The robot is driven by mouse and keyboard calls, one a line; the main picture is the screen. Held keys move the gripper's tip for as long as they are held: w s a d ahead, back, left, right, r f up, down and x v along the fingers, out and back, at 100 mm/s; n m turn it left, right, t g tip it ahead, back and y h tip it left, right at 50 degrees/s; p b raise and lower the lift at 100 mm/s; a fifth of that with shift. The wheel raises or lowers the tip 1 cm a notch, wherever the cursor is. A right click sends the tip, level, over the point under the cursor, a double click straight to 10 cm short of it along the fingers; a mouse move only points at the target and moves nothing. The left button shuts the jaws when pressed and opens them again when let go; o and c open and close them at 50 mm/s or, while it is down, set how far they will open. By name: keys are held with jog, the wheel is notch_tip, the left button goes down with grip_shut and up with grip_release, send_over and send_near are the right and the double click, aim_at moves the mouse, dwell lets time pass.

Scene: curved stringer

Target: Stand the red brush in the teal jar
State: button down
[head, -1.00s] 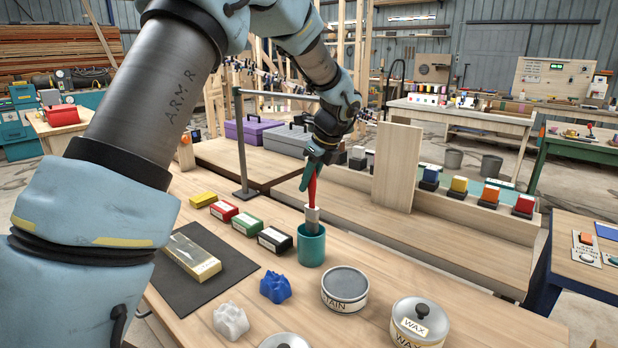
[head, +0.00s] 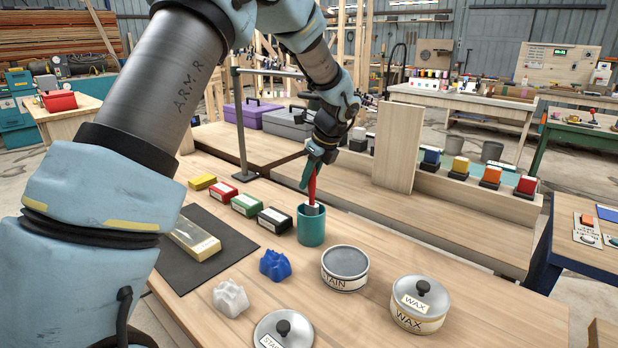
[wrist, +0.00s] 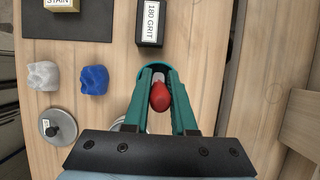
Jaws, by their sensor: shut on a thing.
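The red brush (head: 312,187) is upright, with its lower end inside the teal jar (head: 311,231) and its red handle above the rim. My gripper (head: 317,158) is shut on the handle, over the jar. In the wrist view the red handle end (wrist: 160,97) sits between the teal fingers of my gripper (wrist: 160,84). Part of the jar's dark opening and rim (wrist: 153,68) shows beyond them. The brush's lowest part is hidden by the jar wall, so I cannot tell whether it touches the bottom.
Sanding blocks (head: 274,219) stand left of the jar. A blue crumpled rag (head: 275,265), a white rag (head: 230,299), an open stain tin (head: 345,268) and a wax tin (head: 420,304) are in front. An upright board (head: 398,150) stands behind right. Bench is bare right of the jar.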

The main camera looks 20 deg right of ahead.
jog(key=c, duration=0.7)
grip_release()
jog(key=shift+o, duration=0.2)
jog(key=shift+r, duration=0.1)
jog(key=b+v, duration=0.2)
jog(key=v, duration=0.8)
jog(key=shift+s+r, duration=0.2)
jog(key=shift+r, duration=0.1)
jog(key=shift+d, duration=0.1)
jog(key=a+f+n+g, duration=0.1)
jog(key=a+f+n, duration=0.2)
jog(key=a+n, duration=0.5)
jog(key=a+f+n+g, duration=0.1)
jog(key=a+f+n, duration=0.25)
jog(key=a, duration=0.75)
jog(key=s+a+f+n+h, duration=0.1)
jog(key=s+a+f+n, duration=0.1)
jog(key=s+a+n, duration=0.4)
jog(key=s+a+f+n+h, duration=0.1)
jog(key=s+a+f+n, duration=0.2)
jog(key=s+a+n, duration=0.3)
jog(key=a+n, duration=0.5)
jog(key=n, duration=0.1)
jog(key=shift+a, duration=0.4)
